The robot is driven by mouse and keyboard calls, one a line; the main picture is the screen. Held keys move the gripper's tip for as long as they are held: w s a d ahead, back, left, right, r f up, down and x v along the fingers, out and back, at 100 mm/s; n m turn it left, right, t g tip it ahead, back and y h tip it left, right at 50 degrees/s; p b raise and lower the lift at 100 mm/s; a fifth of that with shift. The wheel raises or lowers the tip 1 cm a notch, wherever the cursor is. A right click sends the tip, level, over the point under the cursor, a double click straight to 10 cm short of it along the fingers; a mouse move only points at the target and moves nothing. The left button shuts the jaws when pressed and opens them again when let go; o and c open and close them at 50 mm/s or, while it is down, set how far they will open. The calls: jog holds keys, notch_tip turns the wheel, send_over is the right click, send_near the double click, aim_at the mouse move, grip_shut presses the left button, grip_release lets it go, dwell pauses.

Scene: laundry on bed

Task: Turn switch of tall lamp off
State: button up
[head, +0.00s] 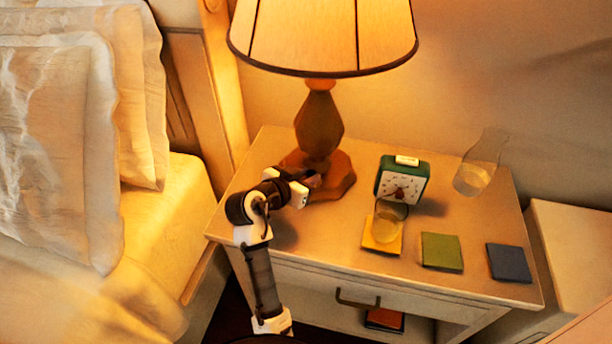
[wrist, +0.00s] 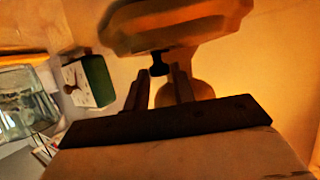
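The tall lamp (head: 320,125) has a turned wooden body and stands on the nightstand. Its shade (head: 325,35) glows, so it is lit. My gripper (head: 312,180) is low at the front of the lamp's wooden base. In the wrist view the base (wrist: 180,30) fills the top, and a small dark switch knob (wrist: 159,67) sticks out from it. The fingers of my gripper (wrist: 160,75) stand apart, with the knob at the gap between their tips. I cannot tell whether either finger touches it. In the head view the knob is not discernible.
A green clock (head: 402,180) stands right of the lamp, with a glass (head: 390,222) on a yellow coaster (head: 381,238) before it. Green (head: 441,252) and dark blue (head: 508,263) coasters and a carafe (head: 480,165) are farther right. The bed (head: 175,220) is left of the nightstand (head: 290,252).

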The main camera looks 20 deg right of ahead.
grip_shut()
jog(key=shift+s+n+y, duration=0.1)
jog(key=shift+n+y, duration=0.2)
jog(key=n+t, duration=0.1)
jog(key=t+y+p, duration=0.1)
jog(key=n+y+p, duration=0.1)
jog(key=shift+s+d+r+n+t, duration=0.15)
jog(key=shift+s+d+n+t, duration=0.15)
jog(key=shift+t, duration=0.1)
jog(key=n+t+y+p, duration=0.2)
jog(key=n+y, duration=0.1)
jog(key=shift+s+d, duration=0.1)
jog(key=shift+d, duration=0.2)
jog(key=n+y, duration=0.2)
jog(key=d+n+t+y, duration=0.1)
jog(key=n+y, duration=0.1)
jog(key=shift+y+p, duration=0.3)
jog(key=shift+d+f+n+y+b, duration=0.1)
jog(key=shift+n+y+b, duration=0.15)
jog(key=shift+n+y, duration=0.6)
jog(key=shift+d+f+n+y+b, duration=0.1)
jog(key=shift+n+y+b, duration=0.15)
jog(key=shift+n+y, duration=0.6)
jog(key=shift+y, duration=0.3)
